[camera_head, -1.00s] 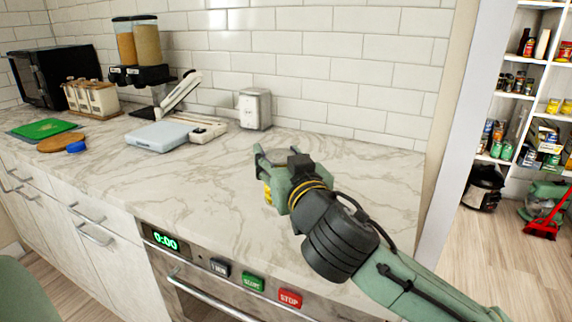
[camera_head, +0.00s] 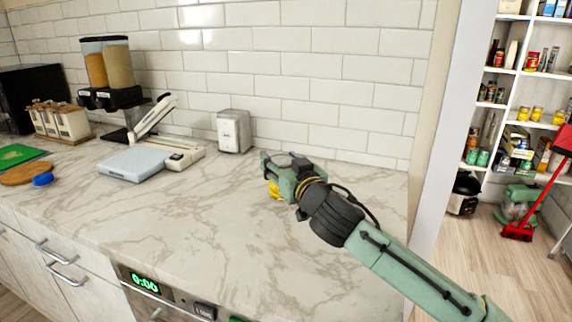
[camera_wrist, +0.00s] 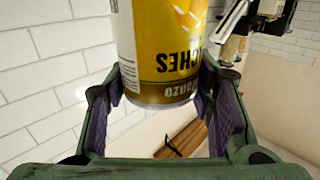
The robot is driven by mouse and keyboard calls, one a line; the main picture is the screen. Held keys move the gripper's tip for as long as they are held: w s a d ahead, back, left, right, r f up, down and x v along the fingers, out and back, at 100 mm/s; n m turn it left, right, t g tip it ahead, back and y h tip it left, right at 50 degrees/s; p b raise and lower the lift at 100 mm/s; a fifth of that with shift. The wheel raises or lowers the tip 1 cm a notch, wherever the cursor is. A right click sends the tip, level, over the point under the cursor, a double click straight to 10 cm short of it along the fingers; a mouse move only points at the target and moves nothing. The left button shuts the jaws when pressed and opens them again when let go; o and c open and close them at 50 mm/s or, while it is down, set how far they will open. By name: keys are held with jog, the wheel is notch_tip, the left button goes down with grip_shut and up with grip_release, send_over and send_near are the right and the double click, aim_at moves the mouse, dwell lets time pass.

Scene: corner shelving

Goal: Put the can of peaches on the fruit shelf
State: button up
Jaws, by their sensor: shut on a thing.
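My gripper (camera_head: 276,176) is shut on the can of peaches and holds it over the marble counter. In the wrist view the can of peaches (camera_wrist: 165,60) is yellow with a fruit picture and "PEACHES" lettering upside down, between the two purple-padded fingers. In the head view only a small yellow part of the can (camera_head: 275,190) shows below the gripper. Corner shelves (camera_head: 511,93) stand beyond the doorway at the right, with cans and jars on several levels. I cannot read from here which one is the fruit shelf.
The counter (camera_head: 200,230) is clear in front. A napkin dispenser (camera_head: 234,131), a scale (camera_head: 138,163) and cereal dispensers (camera_head: 118,65) stand along the back. A white doorway edge (camera_head: 450,130) divides counter and pantry. A red broom (camera_head: 518,231) and a black cooker (camera_head: 463,196) are on the pantry floor.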

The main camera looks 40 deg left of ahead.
jog(key=w, duration=0.2)
jog(key=shift+w+a+p, duration=0.3)
jog(key=shift+w+a, duration=0.05)
jog(key=f, duration=0.2)
jog(key=f+p, duration=0.1)
jog(key=shift+w+f, duration=0.2)
jog(key=shift+f, duration=0.15)
jog(key=shift+f, duration=0.2)
jog(key=o, duration=1.4)
jog(key=shift+o, duration=0.3)
jog(key=shift+r, duration=0.1)
